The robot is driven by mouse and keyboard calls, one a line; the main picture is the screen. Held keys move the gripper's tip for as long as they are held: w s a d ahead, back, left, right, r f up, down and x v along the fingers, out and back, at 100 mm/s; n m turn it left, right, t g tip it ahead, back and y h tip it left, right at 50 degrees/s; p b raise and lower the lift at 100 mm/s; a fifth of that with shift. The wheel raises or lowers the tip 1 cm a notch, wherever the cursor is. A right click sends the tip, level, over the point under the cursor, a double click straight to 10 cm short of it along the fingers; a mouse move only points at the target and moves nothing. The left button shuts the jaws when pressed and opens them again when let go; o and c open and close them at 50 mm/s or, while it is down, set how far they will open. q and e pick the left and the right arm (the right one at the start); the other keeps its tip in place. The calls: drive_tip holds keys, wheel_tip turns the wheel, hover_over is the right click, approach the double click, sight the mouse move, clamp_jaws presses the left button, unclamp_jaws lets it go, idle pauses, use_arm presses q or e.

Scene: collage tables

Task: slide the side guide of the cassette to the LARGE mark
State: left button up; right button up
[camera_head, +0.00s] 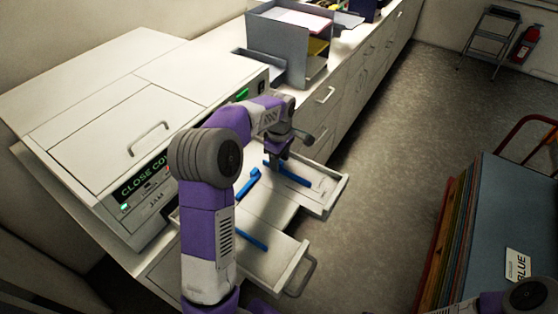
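The pale cassette (325,193) is pulled out of the front of the white copier-like machine (105,100). A blue guide (290,174) lies along its far part, and a second blue piece (248,184) lies nearer the machine. A lower blue piece (250,238) sits in the nearer tray part (285,262), which has a handle. My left gripper (277,156) points down at the machine-side end of the far blue guide. Contact and finger opening are too small to tell. The LARGE mark is not readable. My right arm shows only at the bottom right corner; its gripper is out of view.
A grey paper organiser (285,45) stands on the counter behind the machine. Drawers with handles (325,95) run below the counter. A cart of coloured boards (500,220) with a BLUE label stands at the right. Open floor (400,150) lies between.

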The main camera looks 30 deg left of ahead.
idle(0.3)
use_arm(q)
wheel_tip(320, 180, up, 8)
drive_tip(key=shift+f+p, duration=0.2)
drive_tip(key=shift+p, duration=0.3)
use_arm(e)
drive_tip(key=shift+r, duration=0.45)
use_arm(q)
drive_tip(key=shift+f, duration=0.15)
wheel_tip(320, 180, down, 7)
drive_tip(key=shift+s+f+b, duration=0.1)
drive_tip(key=shift+b, duration=0.4)
drive_tip(key=shift+d+f, duration=0.15)
drive_tip(key=shift+f, duration=0.1)
drive_tip(key=shift+s, duration=0.5)
drive_tip(key=shift+s+a+r, duration=0.1)
drive_tip(key=shift+a, duration=0.1)
use_arm(e)
drive_tip(key=shift+x, duration=0.8)
use_arm(q)
drive_tip(key=shift+r, duration=0.1)
use_arm(e)
drive_tip(key=shift+a, duration=0.1)
